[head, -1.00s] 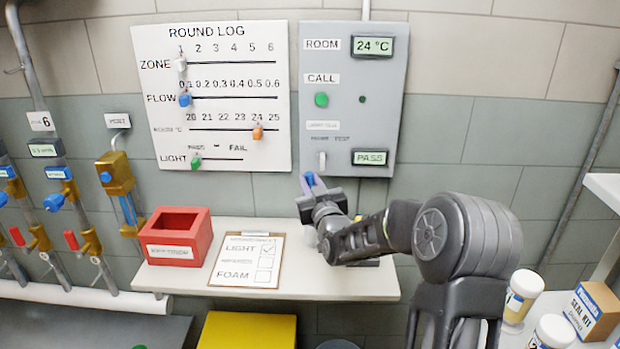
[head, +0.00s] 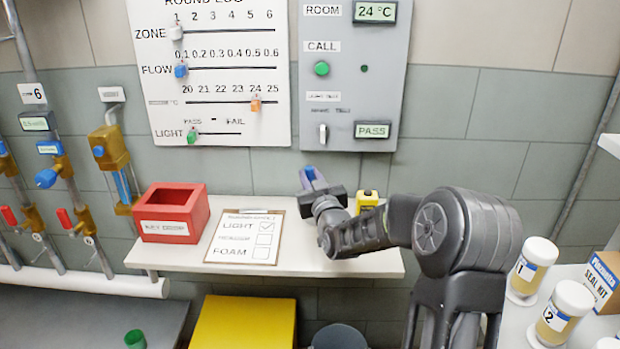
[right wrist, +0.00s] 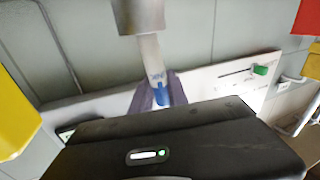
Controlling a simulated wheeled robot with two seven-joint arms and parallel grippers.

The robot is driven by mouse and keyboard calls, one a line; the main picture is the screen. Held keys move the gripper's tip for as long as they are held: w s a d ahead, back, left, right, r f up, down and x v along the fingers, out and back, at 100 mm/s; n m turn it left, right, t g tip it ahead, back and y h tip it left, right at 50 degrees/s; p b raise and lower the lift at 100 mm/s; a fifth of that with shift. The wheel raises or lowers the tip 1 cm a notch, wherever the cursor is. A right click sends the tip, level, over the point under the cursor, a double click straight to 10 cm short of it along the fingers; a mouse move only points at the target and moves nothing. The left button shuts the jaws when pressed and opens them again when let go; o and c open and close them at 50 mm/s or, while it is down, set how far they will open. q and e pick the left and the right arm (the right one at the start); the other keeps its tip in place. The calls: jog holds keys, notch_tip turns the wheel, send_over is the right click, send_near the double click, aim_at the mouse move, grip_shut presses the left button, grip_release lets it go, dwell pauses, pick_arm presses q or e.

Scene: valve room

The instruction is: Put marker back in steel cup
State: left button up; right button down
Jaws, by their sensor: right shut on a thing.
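My right gripper (head: 312,178) is shut on the marker, low over the wall shelf and in front of the wall. In the right wrist view, the marker (right wrist: 154,62) has a white barrel and a blue end between the fingers (right wrist: 163,92). Its barrel runs to the mouth of the steel cup (right wrist: 138,17), cut off by the top edge of that view. The far end of the barrel appears to be inside the cup, but how deep I cannot tell. In the head view the cup is hidden behind my right gripper and arm. My left gripper is out of view.
On the shelf (head: 180,257) are a red box (head: 165,228), a clipboard checklist (head: 244,237) and a small yellow item (head: 367,201). The log board (head: 215,75) and control panel (head: 345,80) hang above. Pipes with valves stand left; jars (head: 562,313) stand right.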

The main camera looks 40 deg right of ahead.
dwell(0.4)
jog(key=c, duration=1.2)
grip_release()
jog(key=b+v, duration=0.1)
jog(key=v, duration=0.7)
